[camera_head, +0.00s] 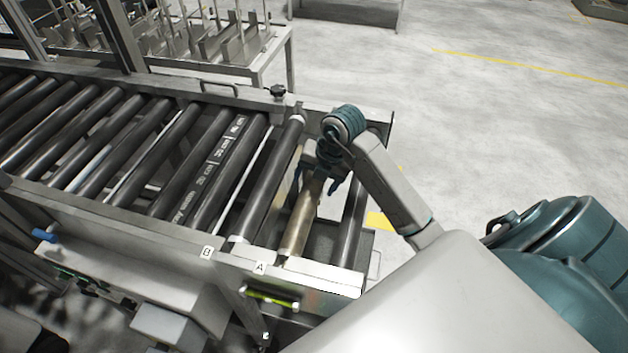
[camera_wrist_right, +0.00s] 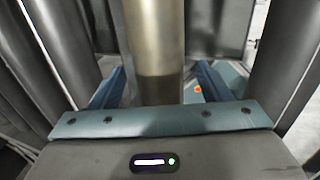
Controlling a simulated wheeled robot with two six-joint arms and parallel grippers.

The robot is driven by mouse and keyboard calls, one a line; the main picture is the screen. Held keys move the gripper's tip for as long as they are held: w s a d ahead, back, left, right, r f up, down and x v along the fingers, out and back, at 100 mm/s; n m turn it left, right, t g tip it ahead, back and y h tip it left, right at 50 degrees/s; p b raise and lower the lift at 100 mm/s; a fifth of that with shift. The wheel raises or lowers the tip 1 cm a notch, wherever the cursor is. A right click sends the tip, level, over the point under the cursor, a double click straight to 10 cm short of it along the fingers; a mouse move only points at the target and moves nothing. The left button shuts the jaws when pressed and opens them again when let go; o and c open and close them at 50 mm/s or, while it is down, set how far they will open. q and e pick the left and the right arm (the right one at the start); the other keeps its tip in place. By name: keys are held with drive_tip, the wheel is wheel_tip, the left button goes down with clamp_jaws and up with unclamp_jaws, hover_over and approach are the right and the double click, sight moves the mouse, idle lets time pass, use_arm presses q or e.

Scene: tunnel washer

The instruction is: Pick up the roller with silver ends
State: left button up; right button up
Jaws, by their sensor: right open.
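The black roller with silver-white ends (camera_head: 268,178) lies in the conveyor frame between the labels B and A. Right of it lies a bare brass-coloured roller (camera_head: 298,226). My right gripper (camera_head: 322,184) is over this brass-coloured roller, pointing down. In the right wrist view the brass-coloured roller (camera_wrist_right: 153,45) runs between the two blue fingers of my right gripper (camera_wrist_right: 157,90), which are apart. I cannot tell whether they touch it. The brass-coloured roller's far end is hidden by my arm. My left gripper is not in view.
The conveyor's front rail (camera_head: 315,272) and several black rollers lie to the left. A further dark roller (camera_head: 350,225) lies to the right. A yellow-green bar (camera_head: 270,297) sits on the front side. A metal rack (camera_head: 215,45) stands behind; open floor (camera_head: 480,120) lies right.

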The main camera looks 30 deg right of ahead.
drive_tip(key=shift+c, duration=0.4)
clamp_jaws()
